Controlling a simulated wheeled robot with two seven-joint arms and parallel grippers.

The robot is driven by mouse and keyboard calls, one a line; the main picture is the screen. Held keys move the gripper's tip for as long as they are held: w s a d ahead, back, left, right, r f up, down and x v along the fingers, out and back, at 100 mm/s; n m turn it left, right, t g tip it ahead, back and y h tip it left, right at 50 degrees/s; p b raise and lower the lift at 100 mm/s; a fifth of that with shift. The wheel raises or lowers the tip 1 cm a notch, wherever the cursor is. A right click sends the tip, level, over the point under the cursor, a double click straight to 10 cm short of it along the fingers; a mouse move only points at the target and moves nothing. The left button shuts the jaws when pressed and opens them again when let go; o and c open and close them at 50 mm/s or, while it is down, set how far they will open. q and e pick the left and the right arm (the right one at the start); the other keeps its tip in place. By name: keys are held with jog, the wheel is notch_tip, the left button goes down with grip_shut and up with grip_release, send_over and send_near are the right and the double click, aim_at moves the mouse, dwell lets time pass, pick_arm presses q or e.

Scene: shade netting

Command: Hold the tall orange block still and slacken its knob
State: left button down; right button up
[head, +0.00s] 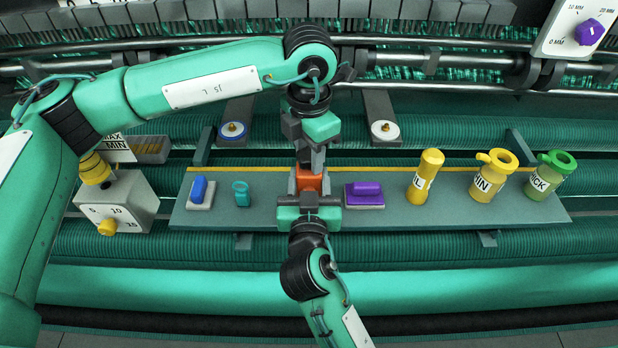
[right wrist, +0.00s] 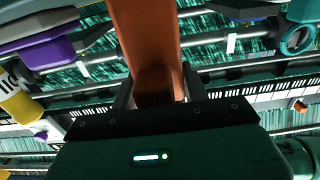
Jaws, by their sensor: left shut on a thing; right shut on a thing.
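The tall orange block (head: 309,182) stands on the grey board, left of the purple-handled piece. My left gripper (head: 313,160) reaches over from behind and is shut at its upper end. My right gripper (head: 308,208) is shut on it from the front side. In the right wrist view the orange block (right wrist: 147,35) runs down between my right fingers, with a darker orange patch there. The knob cannot be made out apart from the block; the grippers hide much of it.
The grey board (head: 250,222) also carries a blue piece (head: 199,190), a teal ring piece (head: 241,192), a purple-handled piece (head: 364,194) and yellow and green containers (head: 493,175). A grey dial box (head: 130,197) stands at left. Rollers and bars surround the board.

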pick_arm(q)
jog(key=shift+n, duration=0.3)
jog(key=c, duration=0.9)
grip_release()
jog(key=shift+r, duration=0.1)
jog(key=shift+r, duration=2.4)
jog(key=shift+o, duration=0.4)
jog(key=o, duration=0.5)
jog(key=shift+c, duration=0.2)
